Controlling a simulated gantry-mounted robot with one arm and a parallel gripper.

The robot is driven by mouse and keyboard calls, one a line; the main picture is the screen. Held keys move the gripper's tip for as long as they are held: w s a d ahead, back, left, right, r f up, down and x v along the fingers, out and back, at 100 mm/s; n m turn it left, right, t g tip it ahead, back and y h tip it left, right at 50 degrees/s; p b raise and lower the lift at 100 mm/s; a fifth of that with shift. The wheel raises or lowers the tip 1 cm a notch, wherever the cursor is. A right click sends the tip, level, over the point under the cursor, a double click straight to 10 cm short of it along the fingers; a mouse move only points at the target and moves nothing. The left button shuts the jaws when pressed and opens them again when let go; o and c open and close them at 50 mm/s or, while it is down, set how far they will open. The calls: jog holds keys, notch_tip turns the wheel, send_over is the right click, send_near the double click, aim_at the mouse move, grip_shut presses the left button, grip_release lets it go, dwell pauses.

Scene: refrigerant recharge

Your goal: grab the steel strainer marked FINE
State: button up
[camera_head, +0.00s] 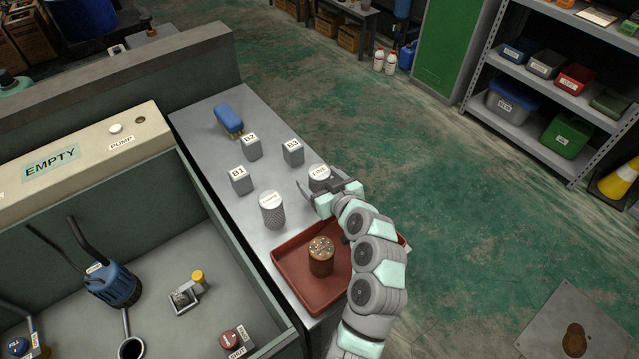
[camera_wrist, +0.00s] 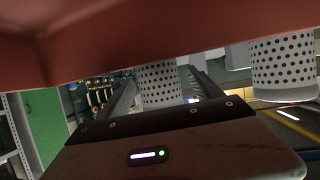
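The steel strainer marked FINE (camera_head: 318,179) stands on the grey bench top, its white top label facing up. My gripper (camera_head: 330,190) is at its near right side and partly hides it. In the wrist view, the gripper (camera_wrist: 160,84) is open, with a finger on either side of a perforated steel strainer (camera_wrist: 160,88). I cannot tell whether the fingers touch it. A second perforated strainer (camera_head: 272,212) stands to the left on the bench, its label too small to read surely; a perforated strainer also shows at the right of the wrist view (camera_wrist: 283,68).
A red tray (camera_head: 290,262) holding a brown speckled cylinder (camera_head: 321,258) lies just below my gripper; red fills the top of the wrist view. Grey blocks B1 (camera_head: 241,184), B2 (camera_head: 251,149) and B3 (camera_head: 292,154) and a blue brush (camera_head: 228,119) stand farther back.

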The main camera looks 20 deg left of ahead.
grip_shut()
dwell(0.7)
